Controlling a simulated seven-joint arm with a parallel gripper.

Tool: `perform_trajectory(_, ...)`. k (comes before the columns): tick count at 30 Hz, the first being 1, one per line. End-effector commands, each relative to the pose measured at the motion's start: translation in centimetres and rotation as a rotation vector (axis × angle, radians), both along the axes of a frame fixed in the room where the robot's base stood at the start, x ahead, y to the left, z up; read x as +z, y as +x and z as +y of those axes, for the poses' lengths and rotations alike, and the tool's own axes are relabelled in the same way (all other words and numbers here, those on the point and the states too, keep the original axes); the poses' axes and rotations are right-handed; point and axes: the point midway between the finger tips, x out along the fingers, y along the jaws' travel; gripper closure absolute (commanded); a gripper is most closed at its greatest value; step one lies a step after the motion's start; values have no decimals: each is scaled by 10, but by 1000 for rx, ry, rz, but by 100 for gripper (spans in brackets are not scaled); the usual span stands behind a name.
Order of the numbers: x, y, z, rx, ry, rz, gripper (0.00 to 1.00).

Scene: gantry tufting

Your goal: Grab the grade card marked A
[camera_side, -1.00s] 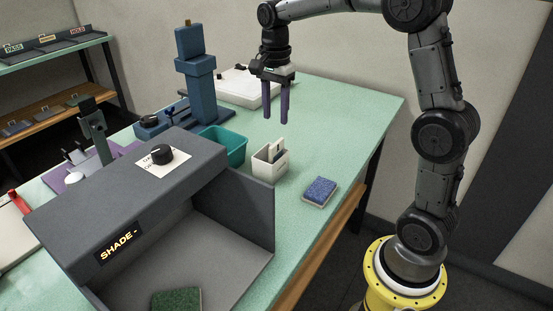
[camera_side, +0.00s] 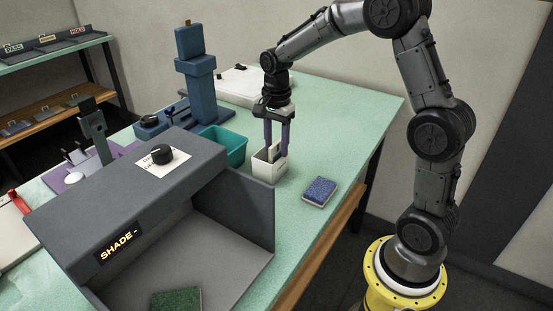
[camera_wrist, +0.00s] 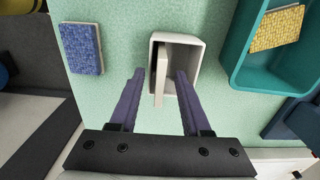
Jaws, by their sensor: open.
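A small white card box (camera_side: 266,170) stands on the green table, and it also shows in the wrist view (camera_wrist: 197,55). A thin pale card (camera_wrist: 161,72) stands in it, seen almost edge-on; no grade letter is readable, so I cannot tell if it is A. My gripper (camera_side: 277,152) points down right above the box, open. In the wrist view its purple fingers (camera_wrist: 160,74) lie on either side of the card with gaps, not gripping it. In the side view the fingers partly hide the card and the box's top.
A blue sample (camera_side: 320,191) lies right of the box. A teal bin (camera_side: 235,146) stands just behind-left, with a yellow swatch (camera_wrist: 277,28) inside. The grey shade booth (camera_side: 258,214) is close at front left. The table right of the box is mostly clear.

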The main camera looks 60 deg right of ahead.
Motion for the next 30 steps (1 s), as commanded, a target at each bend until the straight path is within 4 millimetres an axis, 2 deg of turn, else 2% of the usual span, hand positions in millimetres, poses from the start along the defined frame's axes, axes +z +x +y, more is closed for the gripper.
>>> perform_trajectory(2,0,0,0,0,0,0,52)
perform_trajectory(10,0,0,0,0,0,0,100)
perform_trajectory(30,1,0,0,0,0,0,100)
